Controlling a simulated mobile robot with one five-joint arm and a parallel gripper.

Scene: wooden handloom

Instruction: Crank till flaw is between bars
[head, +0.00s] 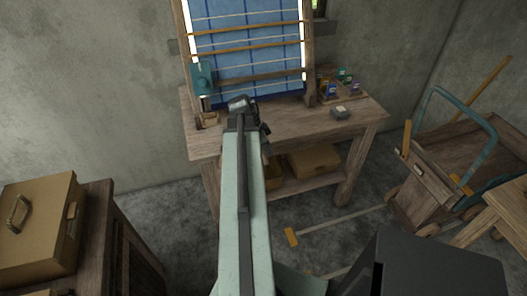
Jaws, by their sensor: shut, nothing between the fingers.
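The upright handloom (308,50) stands at the back of a wooden table. It carries a blue cloth (228,62) with paler grid lines. Orange-brown bars (262,44) cross the cloth. No flaw can be made out on the cloth at this size. A teal block (202,80) is fixed at the loom's lower left post; it may bear the crank, but no handle is clear. My gripper (240,102) is at the end of my pale green arm, in front of the loom's lower edge and right of the teal block. It is shut and empty.
The wooden table (300,125) holds a small grey box (340,113) and several colored spools (345,84) at right. A tan case (40,215) sits on a cabinet at left. A wooden cart (455,165) stands at right.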

